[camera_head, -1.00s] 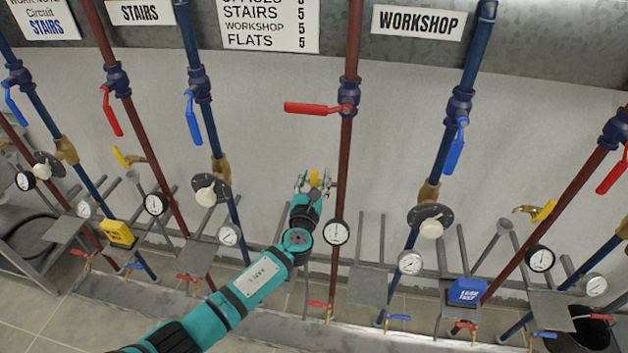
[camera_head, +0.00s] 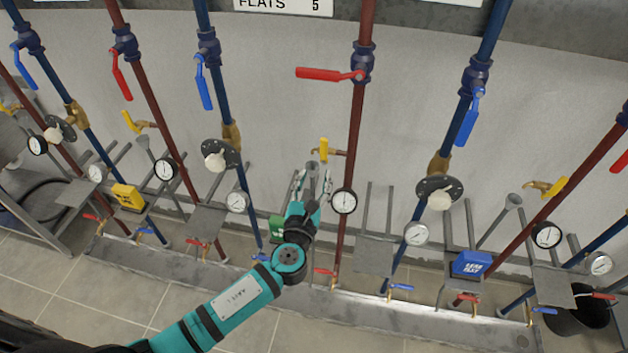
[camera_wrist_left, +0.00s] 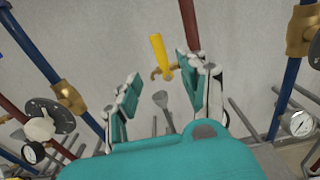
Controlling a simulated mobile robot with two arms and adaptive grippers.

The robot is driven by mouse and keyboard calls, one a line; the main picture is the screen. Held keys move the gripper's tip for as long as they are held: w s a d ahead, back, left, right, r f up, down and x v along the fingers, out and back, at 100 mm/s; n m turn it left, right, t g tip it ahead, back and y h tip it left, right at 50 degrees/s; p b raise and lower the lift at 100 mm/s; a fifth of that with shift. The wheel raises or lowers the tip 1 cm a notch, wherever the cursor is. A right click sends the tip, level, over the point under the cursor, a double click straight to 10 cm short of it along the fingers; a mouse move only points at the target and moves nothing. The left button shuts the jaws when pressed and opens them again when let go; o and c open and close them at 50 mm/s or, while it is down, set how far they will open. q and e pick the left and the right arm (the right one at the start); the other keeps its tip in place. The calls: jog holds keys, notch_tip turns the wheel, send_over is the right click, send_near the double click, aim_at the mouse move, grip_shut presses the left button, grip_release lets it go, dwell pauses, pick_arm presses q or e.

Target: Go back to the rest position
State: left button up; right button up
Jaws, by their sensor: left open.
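My left gripper (camera_head: 312,182) is open and empty in the head view, its arm coming in from the lower left. It points at the wall just below a small brass tap with an upright yellow handle (camera_head: 323,149), apart from it. In the left wrist view the two fingers of the gripper (camera_wrist_left: 167,92) stand wide apart. The yellow handle (camera_wrist_left: 161,55) shows beyond and between them, with nothing held. My right gripper is in neither view.
Red pipe (camera_head: 352,130) runs right beside the gripper, with a red lever (camera_head: 330,74) above and a gauge (camera_head: 344,201). A grey funnel (camera_head: 311,168) shows between the fingers. A blue box (camera_head: 471,264) and a yellow box (camera_head: 128,197) sit on brackets. Tiled floor (camera_head: 90,285) is clear at lower left.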

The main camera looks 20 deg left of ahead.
dwell(0.3)
pick_arm(q)
jog(key=s+a+f+n+g, duration=0.25)
jog(key=s+f+n, duration=0.25)
jog(key=f, duration=0.6)
jog(key=s+a+f+n+g+b, duration=0.15)
jog(key=s+f+n+g, duration=0.3)
jog(key=f, duration=0.75)
jog(key=s+a+f+n+g+p, duration=0.1)
jog(key=s+a+f+n+g, duration=0.35)
jog(key=f, duration=0.65)
jog(key=s+f+n+g, duration=0.1)
jog(key=s+f+n, duration=0.4)
jog(key=s, duration=0.6)
jog(key=s+f+n+g+b, duration=0.1)
jog(key=s+f+n, duration=0.5)
jog(key=s, duration=0.6)
jog(key=s+a+f+n+g, duration=0.1)
jog(key=s+f+n+g, duration=0.2)
jog(key=s, duration=0.9)
notch_tip(320, 180, down, 3)
jog(key=n, duration=0.5)
jog(key=shift+s+f+h, duration=0.2)
jog(key=shift+s+h, duration=0.05)
jog(key=shift+h, duration=0.05)
jog(key=shift+o, duration=0.3)
jog(key=shift+a+g, duration=0.1)
jog(key=shift+g, duration=0.15)
